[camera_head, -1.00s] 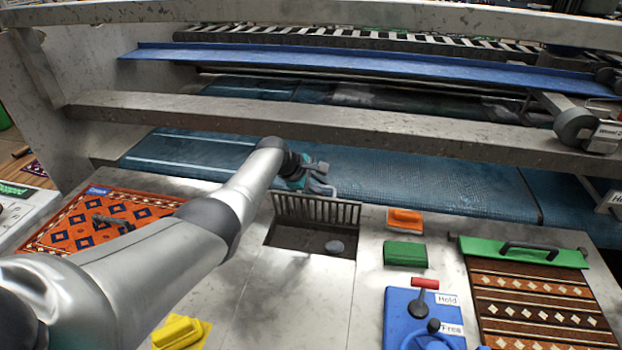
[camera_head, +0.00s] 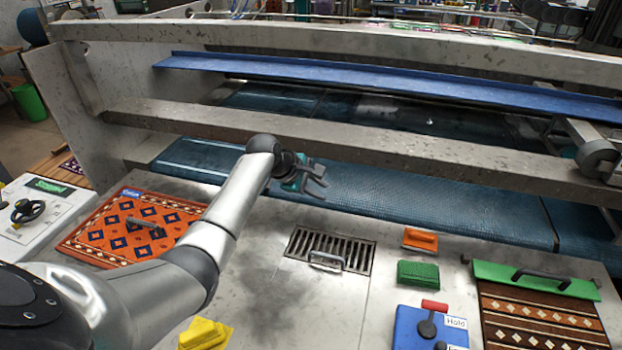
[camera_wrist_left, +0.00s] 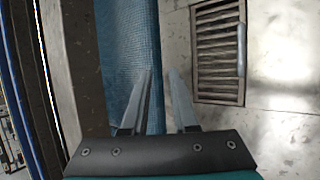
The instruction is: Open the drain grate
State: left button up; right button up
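The drain grate (camera_head: 318,243) is a dark slatted metal panel lying flat over the drain in the grey counter. Its light grey handle (camera_head: 327,262) is along the near edge. The wrist view shows the grate (camera_wrist_left: 217,52) and its handle (camera_wrist_left: 241,49) to the right of the fingers. My left gripper (camera_head: 321,180) is behind the grate, above the blue belt, and apart from the grate. Its fingers (camera_wrist_left: 160,72) stand apart with nothing between them. The drain's inside is covered by the slats. My right gripper is out of view.
The blue belt (camera_head: 420,210) runs behind the counter, under a grey beam (camera_head: 350,139). An orange patterned rug (camera_head: 130,225) lies left. An orange brush (camera_head: 420,239), a green sponge (camera_head: 418,273) and a blue lever box (camera_head: 405,325) stand right of the grate.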

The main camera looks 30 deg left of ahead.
pick_arm(q)
jog(key=shift+v, duration=1.85)
